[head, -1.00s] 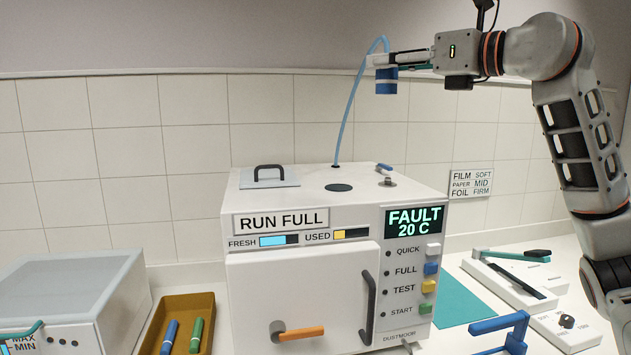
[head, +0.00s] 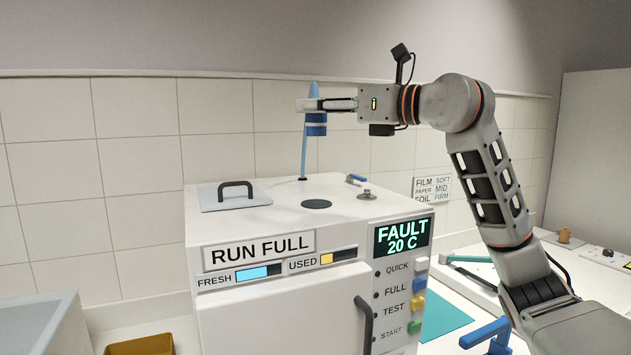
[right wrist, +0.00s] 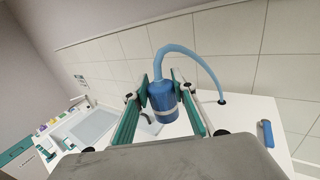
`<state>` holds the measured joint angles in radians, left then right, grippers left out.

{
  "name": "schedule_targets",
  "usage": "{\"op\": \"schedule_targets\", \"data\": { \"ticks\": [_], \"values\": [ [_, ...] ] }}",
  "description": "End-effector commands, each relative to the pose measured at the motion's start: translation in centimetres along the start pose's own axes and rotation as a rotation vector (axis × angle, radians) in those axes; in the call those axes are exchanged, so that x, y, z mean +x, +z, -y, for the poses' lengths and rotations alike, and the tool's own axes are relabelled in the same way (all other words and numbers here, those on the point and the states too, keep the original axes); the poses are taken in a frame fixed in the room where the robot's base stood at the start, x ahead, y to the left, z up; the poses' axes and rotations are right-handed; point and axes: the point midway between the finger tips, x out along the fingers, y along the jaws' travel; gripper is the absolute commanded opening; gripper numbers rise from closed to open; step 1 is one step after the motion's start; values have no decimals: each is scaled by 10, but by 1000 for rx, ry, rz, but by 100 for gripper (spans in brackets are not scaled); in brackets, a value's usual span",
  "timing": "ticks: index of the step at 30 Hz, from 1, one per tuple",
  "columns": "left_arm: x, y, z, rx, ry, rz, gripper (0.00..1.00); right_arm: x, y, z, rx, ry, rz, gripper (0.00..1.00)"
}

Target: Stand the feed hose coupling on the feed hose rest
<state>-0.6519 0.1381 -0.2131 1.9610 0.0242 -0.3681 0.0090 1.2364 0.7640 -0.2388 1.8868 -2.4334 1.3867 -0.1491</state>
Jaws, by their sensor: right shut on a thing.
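The feed hose coupling (head: 316,125) is a blue cylinder with a pale band, hanging upright above the white machine's top. A light blue hose (head: 304,150) runs from its upper end down to a hole in that top. My right gripper (head: 312,105) is shut on the coupling from the right. In the right wrist view the coupling (right wrist: 162,99) sits between the two fingers, with the hose (right wrist: 200,57) arching to the right. I cannot tell for sure which fitting is the feed hose rest. A dark round disc (head: 316,204) and a small grey knob (head: 366,195) are on the top. My left gripper is out of view.
The machine's top (head: 270,210) also carries a grey lid with a dark handle (head: 235,193) at left and a small blue piece (head: 356,178) at back right. The display (head: 402,236) reads FAULT 20 C. The tiled wall (head: 215,140) stands behind.

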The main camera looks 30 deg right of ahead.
Motion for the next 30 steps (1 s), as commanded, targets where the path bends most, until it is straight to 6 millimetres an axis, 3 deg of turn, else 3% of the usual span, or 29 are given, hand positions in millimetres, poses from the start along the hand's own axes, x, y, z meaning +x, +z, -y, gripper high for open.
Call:
{"op": "schedule_targets", "data": {
  "ticks": [6, 12, 30],
  "values": [
    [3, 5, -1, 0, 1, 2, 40, 1, -49, 0, 2, 1, -3, 1],
    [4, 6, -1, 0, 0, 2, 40, 0, -83, 0, 2, 0, 0, 1],
    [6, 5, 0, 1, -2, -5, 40, 0, -133, 0, 0, 0, 1, 1]
  ]
}}
